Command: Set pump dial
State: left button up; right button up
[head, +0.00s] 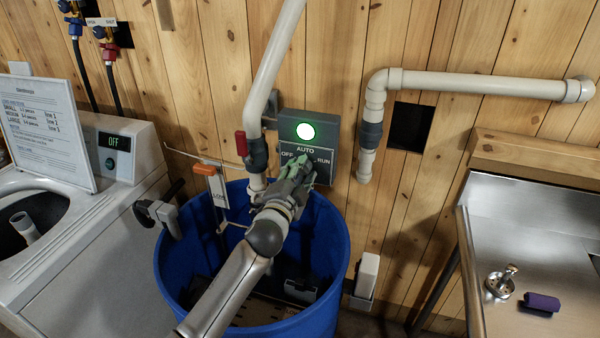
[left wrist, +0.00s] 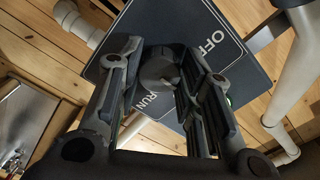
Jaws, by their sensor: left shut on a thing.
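The grey pump control box (head: 329,143) is on the plank wall behind the blue barrel, with a lit green light (head: 305,131) and the labels OFF, AUTO and RUN. The box also shows in the left wrist view (left wrist: 150,22), with OFF and RUN readable. My left gripper (head: 300,172) reaches over the barrel to the box front and hides the dial in the head view. In the left wrist view the round dark dial (left wrist: 158,72) lies between its fingers, and the gripper is shut on it. I cannot tell which label the dial points at. My right gripper is not in view.
The blue barrel (head: 172,262) stands below the box. A white pipe (head: 272,60) with a red-handled valve (head: 241,143) runs down beside the box. A washer (head: 125,165) reading OFF stands left. A metal sink (head: 520,235) stands right, with a purple item (head: 541,302) on it.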

pick_arm(q)
jog(key=o, duration=0.9)
jog(key=shift+f, duration=0.1)
jog(key=shift+o, duration=0.7)
jog(key=shift+s, duration=0.1)
jog(key=v, duration=1.2)
